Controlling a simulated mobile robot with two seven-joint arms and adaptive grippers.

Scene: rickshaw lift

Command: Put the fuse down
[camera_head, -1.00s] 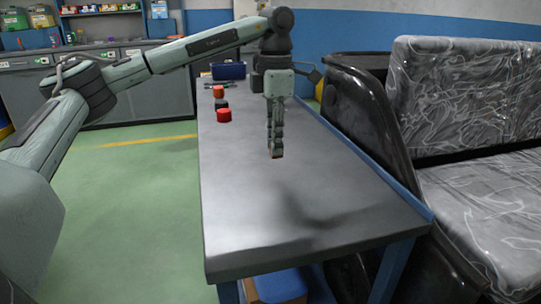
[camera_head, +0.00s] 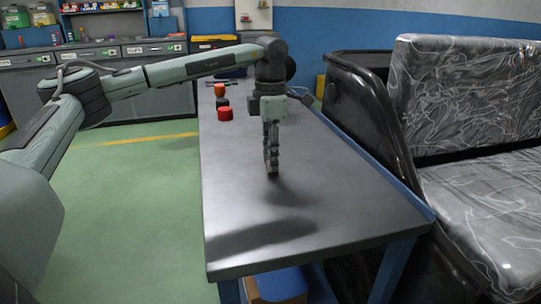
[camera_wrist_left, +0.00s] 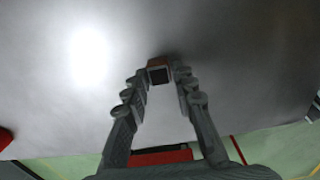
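My left gripper (camera_head: 271,173) points straight down over the grey metal table (camera_head: 330,215), with its fingertips very close to the top. In the left wrist view its two fingers (camera_wrist_left: 160,72) close on a small fuse (camera_wrist_left: 159,67), with a brown-orange face and a dark end. The fingers hide most of the fuse in the head view. I cannot tell whether the fuse touches the table. My right gripper is not in view.
Red round pieces (camera_head: 225,114) and a small dark piece stand at the table's left edge, behind the gripper. A black vehicle with a plastic-covered seat (camera_head: 485,200) stands along the right side. The table's front and middle are clear.

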